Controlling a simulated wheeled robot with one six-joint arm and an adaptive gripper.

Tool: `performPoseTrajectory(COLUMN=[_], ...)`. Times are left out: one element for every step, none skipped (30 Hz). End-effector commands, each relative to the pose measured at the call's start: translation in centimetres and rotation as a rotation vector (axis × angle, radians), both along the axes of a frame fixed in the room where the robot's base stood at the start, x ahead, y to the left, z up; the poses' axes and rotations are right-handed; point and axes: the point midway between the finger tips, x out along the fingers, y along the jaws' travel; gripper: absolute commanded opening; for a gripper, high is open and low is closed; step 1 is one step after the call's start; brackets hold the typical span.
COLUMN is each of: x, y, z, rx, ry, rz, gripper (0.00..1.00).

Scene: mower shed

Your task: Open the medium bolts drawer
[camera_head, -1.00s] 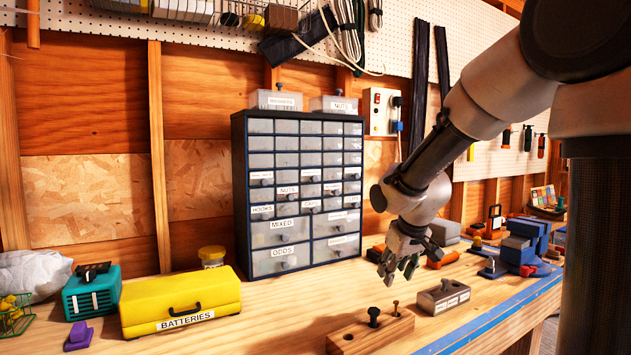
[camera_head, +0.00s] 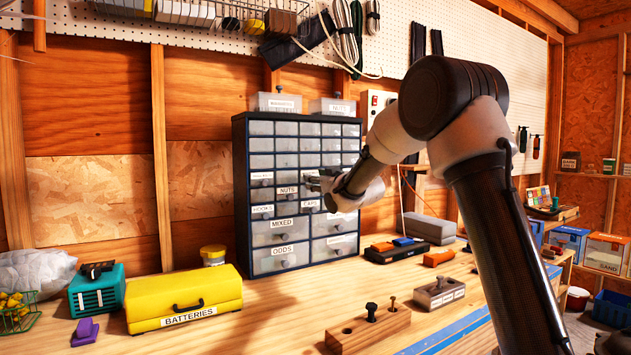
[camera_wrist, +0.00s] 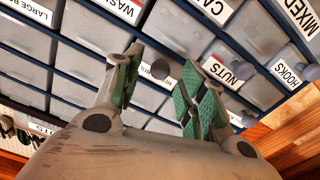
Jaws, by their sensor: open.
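The dark-blue drawer cabinet (camera_head: 240,190) stands against the wall with rows of small clear-fronted drawers above larger ones. My gripper (camera_head: 312,184) is at its front, by the small labelled drawers. In the wrist view, my gripper (camera_wrist: 160,85) is open, with green pads on both fingers. A round grey drawer knob (camera_wrist: 160,68) shows between the fingers; I cannot tell whether they touch it. The NUTS label (camera_wrist: 229,71) is just right of the fingers, and the WASHERS label (camera_wrist: 118,8) is above. No label for medium bolts can be read; my gripper hides some drawer fronts.
A yellow BATTERIES box (camera_head: 180,296) sits left of the cabinet's base. A black tray (camera_head: 396,249) is right of the cabinet. Two clear bins sit on top.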

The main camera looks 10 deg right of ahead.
Motion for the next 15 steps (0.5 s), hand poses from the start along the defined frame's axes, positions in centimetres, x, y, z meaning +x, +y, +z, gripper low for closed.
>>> performPoseTrajectory(x=[0.55, 0.78, 1.03, 1.18, 1.27, 1.35, 1.37, 1.38, 1.37, 1.36, 1.36, 1.35, 1.35, 1.36, 1.34], y=[0.20, 0.28, 0.35, 0.39, 0.41, 0.44, 0.45, 0.45, 0.44, 0.43, 0.43, 0.43, 0.43, 0.42, 0.43], z=[0.04, 0.00, -0.02, -0.01, 0.00, 0.00, 0.00, 0.00, 0.00, 0.00, 0.00, 0.00, 0.00, 0.01, 0.00], rx=[0.000, 0.000, 0.000, 0.000, 0.000, 0.000, 0.000, 0.000, 0.000, 0.000, 0.000, 0.000, 0.000, 0.000, 0.000], ry=[-0.001, -0.001, 0.000, 0.000, 0.000, 0.000, 0.000, 0.001, 0.001, 0.001, 0.001, 0.001, 0.001, 0.001, 0.001], rz=[0.000, 0.000, 0.000, 0.000, 0.000, 0.000, 0.000, 0.000, 0.000, 0.000, 0.000, 0.000, 0.000, 0.000, 0.000], gripper=[0.41, 0.41, 0.41, 0.41, 0.41, 0.41, 0.41, 0.41, 0.41, 0.41, 0.41, 0.41, 0.38, 0.32, 0.25])
